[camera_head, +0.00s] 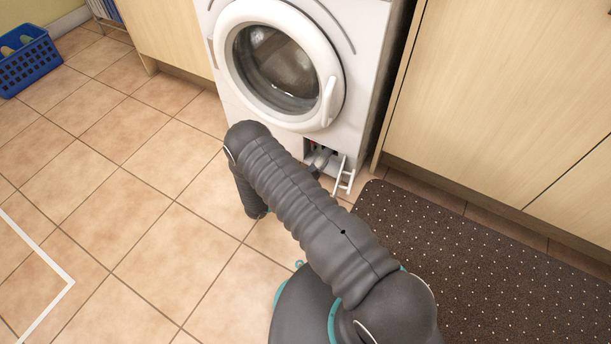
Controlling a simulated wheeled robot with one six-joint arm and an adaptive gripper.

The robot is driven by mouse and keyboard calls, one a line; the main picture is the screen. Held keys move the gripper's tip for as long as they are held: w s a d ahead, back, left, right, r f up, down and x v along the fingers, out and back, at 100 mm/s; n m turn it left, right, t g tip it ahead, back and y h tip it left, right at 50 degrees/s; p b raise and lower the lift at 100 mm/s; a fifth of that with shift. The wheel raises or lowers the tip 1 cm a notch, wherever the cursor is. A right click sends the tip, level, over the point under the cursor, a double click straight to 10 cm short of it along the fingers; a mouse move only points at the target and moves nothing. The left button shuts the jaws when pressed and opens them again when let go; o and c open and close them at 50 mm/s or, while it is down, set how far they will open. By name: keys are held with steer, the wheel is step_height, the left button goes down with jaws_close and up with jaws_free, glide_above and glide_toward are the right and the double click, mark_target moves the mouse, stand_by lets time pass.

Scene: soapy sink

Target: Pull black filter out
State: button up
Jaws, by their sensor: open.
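The white washing machine (222,62) stands at the back with its round door closed. At its lower right front is a small open hatch (335,151), dark inside, with its white flap (346,176) swung outward. The end of my gripper (319,160) is small in the picture and sits at the hatch opening, partly hidden behind my arm. It is open. I cannot clearly make out the black filter; the dark hatch interior and my arm cover that spot. I cannot tell whether my gripper touches it.
A dark dotted mat (480,250) lies on the floor at the right, before wooden cabinets (500,90). A blue basket (28,66) stands at the far left. The tiled floor (120,190) on the left is clear, with a white line marked on it.

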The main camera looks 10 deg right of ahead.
steer(key=shift+a, duration=0.1)
steer(key=v, duration=1.1)
steer(key=shift+s+a, duration=0.25)
steer(key=shift+a, duration=0.1)
steer(key=shift+r, duration=0.1)
